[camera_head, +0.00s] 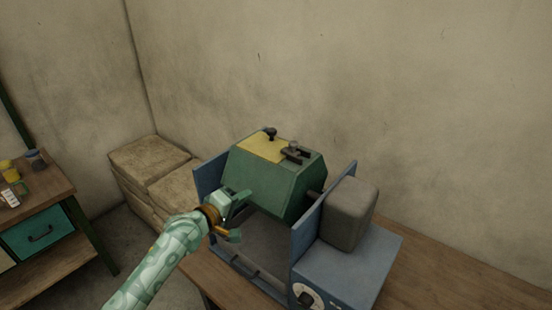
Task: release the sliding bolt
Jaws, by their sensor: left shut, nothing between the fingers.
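A dark sliding bolt (296,153) sits on top of a green drum (275,180), at the right edge of the drum's yellow lid (262,148). A black knob (270,132) stands at the lid's far edge. The drum hangs between two blue side plates of a machine. My left gripper (236,214) is shut and empty at the near left side of the drum, lower than the bolt and apart from it. I cannot tell whether it touches the drum or the left side plate. My right gripper is not in view.
The blue machine housing (350,268) with a dial and a grey block (349,212) stand right of the drum on a wooden bench (440,275). Stacked sacks (150,165) lie behind left. A cabinet with a teal drawer (40,235) is at far left.

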